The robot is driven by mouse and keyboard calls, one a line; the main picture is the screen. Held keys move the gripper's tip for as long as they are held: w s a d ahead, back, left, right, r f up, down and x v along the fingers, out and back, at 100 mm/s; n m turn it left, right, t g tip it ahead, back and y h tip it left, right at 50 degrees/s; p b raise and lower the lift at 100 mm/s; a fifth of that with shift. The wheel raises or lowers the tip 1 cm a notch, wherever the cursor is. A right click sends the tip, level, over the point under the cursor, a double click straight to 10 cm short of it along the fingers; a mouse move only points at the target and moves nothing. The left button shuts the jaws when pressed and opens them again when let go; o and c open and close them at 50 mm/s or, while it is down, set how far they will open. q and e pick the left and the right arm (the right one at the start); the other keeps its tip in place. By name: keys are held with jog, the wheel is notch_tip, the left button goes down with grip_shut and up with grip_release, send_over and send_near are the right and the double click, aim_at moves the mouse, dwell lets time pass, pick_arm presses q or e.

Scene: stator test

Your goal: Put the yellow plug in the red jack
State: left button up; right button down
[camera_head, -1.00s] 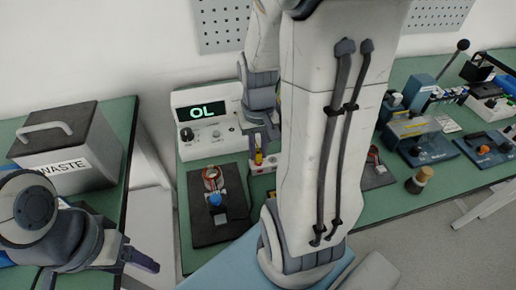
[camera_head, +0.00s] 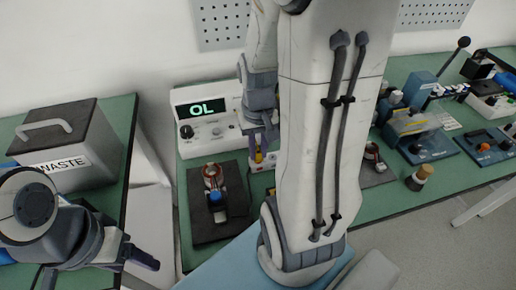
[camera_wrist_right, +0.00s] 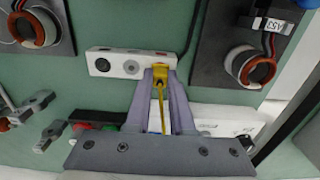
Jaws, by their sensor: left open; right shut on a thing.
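The yellow plug (camera_wrist_right: 159,80) is between the fingertips of my right gripper (camera_wrist_right: 160,76), which is shut on it. In the head view the yellow plug (camera_head: 258,156) shows just below the right gripper (camera_head: 262,145), left of my arm. In the wrist view the plug is at the near edge of a small white socket box (camera_wrist_right: 118,64); I cannot tell whether it touches the box. A dark round socket shows on the box. I cannot clearly make out the red jack. My left gripper (camera_head: 142,259) is open and empty at the lower left.
A white meter (camera_head: 207,133) reading OL stands behind a stator on a dark mat (camera_head: 234,199). A second stator (camera_wrist_right: 32,28) shows in the wrist view. A waste bin (camera_head: 75,155) stands at left. My right arm hides the bench's middle.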

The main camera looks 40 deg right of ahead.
jog(key=shift+f, duration=0.25)
jog(key=c, duration=0.7)
grip_release()
notch_tip(320, 180, up, 10)
jog(key=p, duration=0.2)
jog(key=shift+r, duration=0.25)
